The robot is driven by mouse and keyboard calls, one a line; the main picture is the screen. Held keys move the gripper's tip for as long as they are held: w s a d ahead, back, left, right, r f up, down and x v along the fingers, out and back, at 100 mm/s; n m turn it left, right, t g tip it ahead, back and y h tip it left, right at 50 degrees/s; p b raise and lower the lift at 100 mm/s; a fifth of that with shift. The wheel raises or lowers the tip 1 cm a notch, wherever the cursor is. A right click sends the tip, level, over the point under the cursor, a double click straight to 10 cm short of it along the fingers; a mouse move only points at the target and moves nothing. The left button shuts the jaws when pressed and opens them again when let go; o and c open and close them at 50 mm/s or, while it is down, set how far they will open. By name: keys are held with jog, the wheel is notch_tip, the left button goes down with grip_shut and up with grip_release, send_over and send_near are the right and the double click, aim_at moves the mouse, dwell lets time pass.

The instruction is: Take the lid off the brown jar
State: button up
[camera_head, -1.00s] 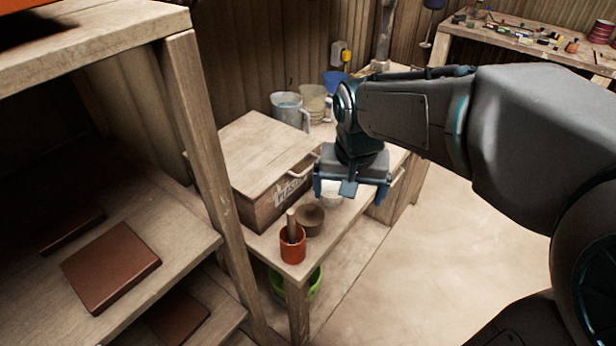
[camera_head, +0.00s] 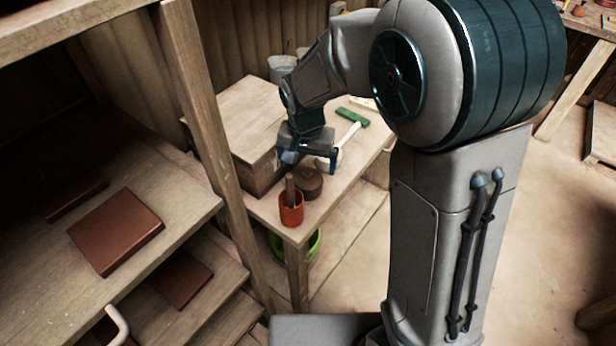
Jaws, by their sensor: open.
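The brown jar (camera_head: 308,188) is small, round and dark brown. It stands on the narrow wooden bench, just behind and right of an orange cup. Its top looks dark and flat; I cannot make out the lid as a separate piece. My gripper (camera_head: 311,165) points down with its two fingers spread apart and nothing between them. It appears above and slightly behind the jar, overlapping its far side in the picture, and I cannot tell whether it touches.
The orange cup (camera_head: 291,209) holding a wooden stick stands at the bench's front corner. A wooden box (camera_head: 238,120) is left of my gripper. A green-headed tool (camera_head: 352,117) and a partly hidden white object lie behind. A shelf post (camera_head: 205,120) rises at left.

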aim_at(308, 171)
jog(key=shift+w+f+p, duration=0.2)
jog(key=shift+w+f, duration=0.05)
jog(key=shift+f, duration=0.6)
jog(key=shift+w+f+p, duration=0.15)
jog(key=shift+w+f, duration=0.1)
jog(key=shift+f, duration=0.65)
jog(key=shift+w+f+p, duration=0.2)
jog(key=shift+w+f, duration=0.05)
jog(key=shift+f, duration=0.6)
jog(key=c, duration=1.1)
